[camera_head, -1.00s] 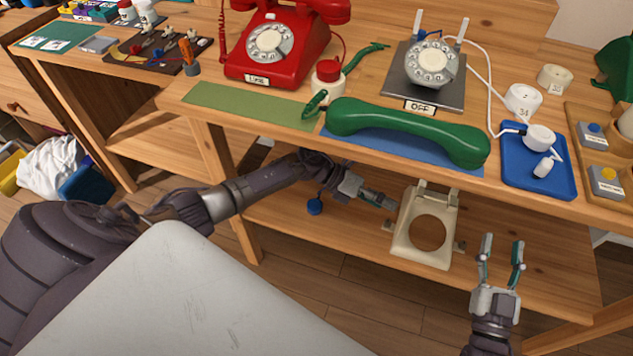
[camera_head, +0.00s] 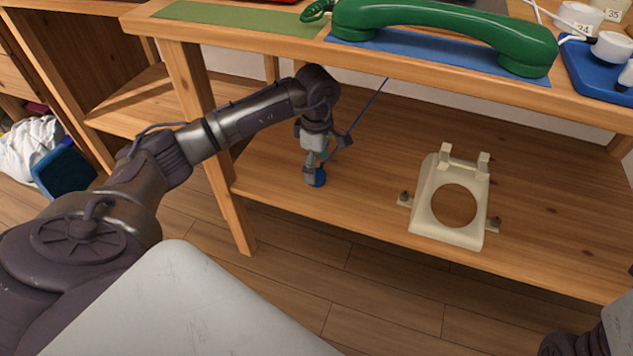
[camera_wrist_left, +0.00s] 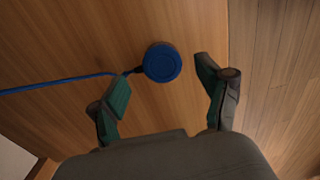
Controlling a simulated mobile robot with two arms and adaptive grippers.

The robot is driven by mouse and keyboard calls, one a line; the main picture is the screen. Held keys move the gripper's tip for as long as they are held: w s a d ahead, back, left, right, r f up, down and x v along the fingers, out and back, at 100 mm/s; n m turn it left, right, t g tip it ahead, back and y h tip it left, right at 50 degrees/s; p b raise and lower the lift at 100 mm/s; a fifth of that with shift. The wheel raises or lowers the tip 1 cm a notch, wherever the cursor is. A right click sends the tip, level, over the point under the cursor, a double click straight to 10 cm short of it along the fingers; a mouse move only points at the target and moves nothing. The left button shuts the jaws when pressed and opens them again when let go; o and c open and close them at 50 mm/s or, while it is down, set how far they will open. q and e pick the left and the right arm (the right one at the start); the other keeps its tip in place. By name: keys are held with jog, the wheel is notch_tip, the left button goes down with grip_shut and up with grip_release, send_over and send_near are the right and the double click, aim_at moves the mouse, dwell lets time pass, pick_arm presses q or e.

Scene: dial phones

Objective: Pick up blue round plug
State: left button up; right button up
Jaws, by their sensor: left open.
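The blue round plug (camera_head: 319,178) lies on the lower wooden shelf, near its left front part. Its blue cord (camera_head: 368,105) runs up and back to the right in the head view. My left gripper (camera_head: 314,180) points down at the plug and partly covers it. In the left wrist view the plug (camera_wrist_left: 162,62) is a blue disc just beyond my open left gripper (camera_wrist_left: 166,92), between the lines of its two fingers and apart from both. The cord leaves the plug to the left in that view. My right gripper is outside the view; only part of that arm shows at the lower right.
A cream phone base (camera_head: 449,205) with a round hole sits on the lower shelf (camera_head: 550,240) to the right. Above, a green handset (camera_head: 445,30) lies on a blue mat along the tabletop's front edge. A table leg (camera_head: 215,150) stands left of the gripper.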

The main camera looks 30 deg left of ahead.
aim_at(317, 174)
pick_arm(q)
notch_tip(317, 174, down, 4)
jog(key=shift+s+d+r+b, duration=0.1)
jog(key=shift+r+b, duration=0.15)
jog(key=shift+b, duration=0.35)
jog(key=shift+c, duration=0.2)
jog(key=c, duration=1.1)
jog(key=shift+r, duration=0.1)
